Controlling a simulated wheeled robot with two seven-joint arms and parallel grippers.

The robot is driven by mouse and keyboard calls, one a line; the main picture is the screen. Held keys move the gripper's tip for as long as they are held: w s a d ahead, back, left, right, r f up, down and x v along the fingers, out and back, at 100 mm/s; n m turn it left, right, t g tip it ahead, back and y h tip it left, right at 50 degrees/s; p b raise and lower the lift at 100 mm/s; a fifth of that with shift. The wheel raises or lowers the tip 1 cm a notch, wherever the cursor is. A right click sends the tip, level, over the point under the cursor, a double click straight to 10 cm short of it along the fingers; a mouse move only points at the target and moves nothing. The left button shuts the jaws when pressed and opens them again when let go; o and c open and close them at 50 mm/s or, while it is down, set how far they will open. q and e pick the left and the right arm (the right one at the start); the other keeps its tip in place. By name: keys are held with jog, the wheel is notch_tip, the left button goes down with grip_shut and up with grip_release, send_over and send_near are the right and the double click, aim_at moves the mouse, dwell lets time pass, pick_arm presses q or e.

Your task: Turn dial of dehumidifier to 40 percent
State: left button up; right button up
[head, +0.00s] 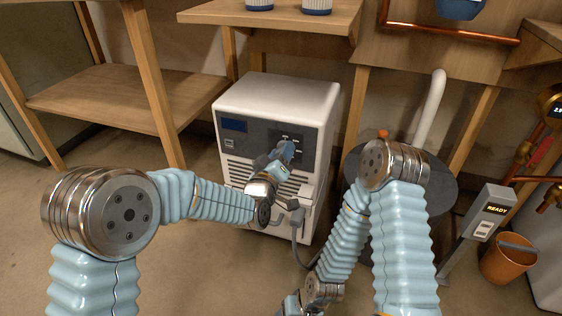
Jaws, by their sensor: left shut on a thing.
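The dehumidifier (290,93) is a white box with a dark front panel, a small blue display (234,125) and louvred vents below. It stands upright on the floor in the middle of the head view. My left gripper (287,150) is at the right part of the dark panel, shut on the dial. The gripper covers the dial, so its pointer and setting cannot be read. Small pale marks show on the panel just above the gripper. My right arm bends down to the bottom edge, where part of its gripper (289,303) shows; its fingers cannot be made out.
A wooden shelf (270,17) with white-and-blue containers hangs above the dehumidifier. A dark round drum (440,187) with a white pipe stands to the right. Farther right are a grey post reading READY (494,210) and an orange bucket (508,262). Floor at left front is clear.

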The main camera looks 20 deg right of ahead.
pick_arm(q)
jog(key=n, duration=0.9)
jog(key=shift+n, duration=0.4)
dwell(0.4)
jog(key=o, duration=1.1)
jog(key=shift+c, duration=0.2)
jog(key=shift+s+a, duration=0.1)
jog(key=v, duration=1.3)
jog(key=shift+s+a+p, duration=0.2)
jog(key=shift+p, duration=0.1)
